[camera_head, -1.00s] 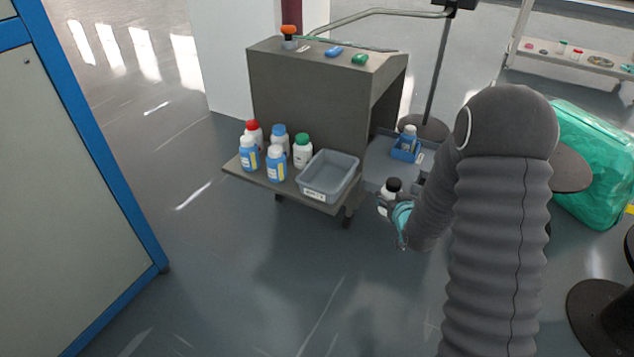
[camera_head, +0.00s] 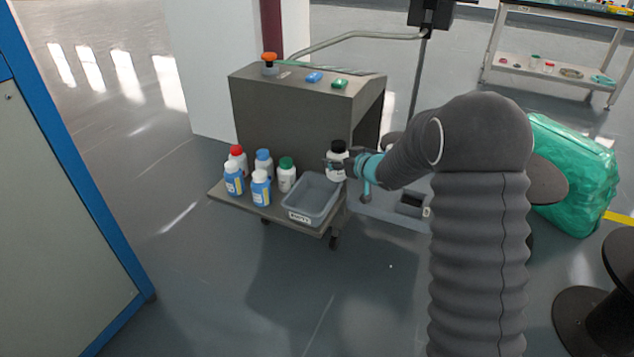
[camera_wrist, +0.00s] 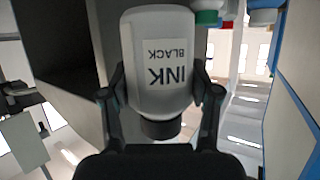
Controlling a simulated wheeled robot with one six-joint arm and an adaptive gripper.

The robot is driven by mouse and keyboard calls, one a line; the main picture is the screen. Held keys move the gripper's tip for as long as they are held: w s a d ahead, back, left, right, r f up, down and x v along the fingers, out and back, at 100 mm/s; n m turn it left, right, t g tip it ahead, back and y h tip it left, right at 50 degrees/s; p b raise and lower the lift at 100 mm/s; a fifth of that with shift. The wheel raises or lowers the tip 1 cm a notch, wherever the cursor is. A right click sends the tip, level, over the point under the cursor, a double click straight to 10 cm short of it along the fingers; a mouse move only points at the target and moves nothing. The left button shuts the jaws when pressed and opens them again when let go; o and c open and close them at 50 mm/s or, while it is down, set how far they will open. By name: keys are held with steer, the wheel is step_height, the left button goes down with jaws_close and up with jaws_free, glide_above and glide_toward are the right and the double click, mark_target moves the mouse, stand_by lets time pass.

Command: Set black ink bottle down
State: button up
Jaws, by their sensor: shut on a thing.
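The black ink bottle (camera_head: 336,165) is white with a black cap. My gripper (camera_head: 340,162) is shut on it and holds it in the air near the right rim of the grey tray marked as empty (camera_head: 312,199). In the wrist view the bottle (camera_wrist: 160,95) fills the middle, upside down in the picture, with its label reading "INK BLACK". The two fingers of my gripper (camera_wrist: 160,100) clasp it from both sides. What lies directly under the bottle is partly hidden.
The shelf (camera_head: 249,207) of the grey machine (camera_head: 290,110) carries several bottles left of the tray: a red-capped one (camera_head: 237,156), a green-capped one (camera_head: 287,174) and blue ones (camera_head: 260,187). A blue-edged cabinet (camera_head: 60,200) stands at left. Floor in front is clear.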

steer(key=shift+w+a+f+b, duration=0.25)
steer(key=shift+w+a+f, duration=0.25)
steer(key=shift+a+f, duration=0.65)
steer(key=shift+w+a+f+b, duration=0.3)
steer(key=shift+w+a+f, duration=0.4)
steer(key=shift+f, duration=0.8)
steer(key=shift+w+a+f+b, duration=0.25)
steer(key=shift+w+a+f, duration=0.1)
steer(key=shift+a+f, duration=0.85)
steer(key=shift+d+f, duration=0.1)
steer(key=shift+f, duration=0.1)
steer(key=shift+f+b, duration=0.3)
steer(key=shift+f, duration=0.05)
steer(key=shift+f, duration=0.2)
steer(key=o, duration=1.3)
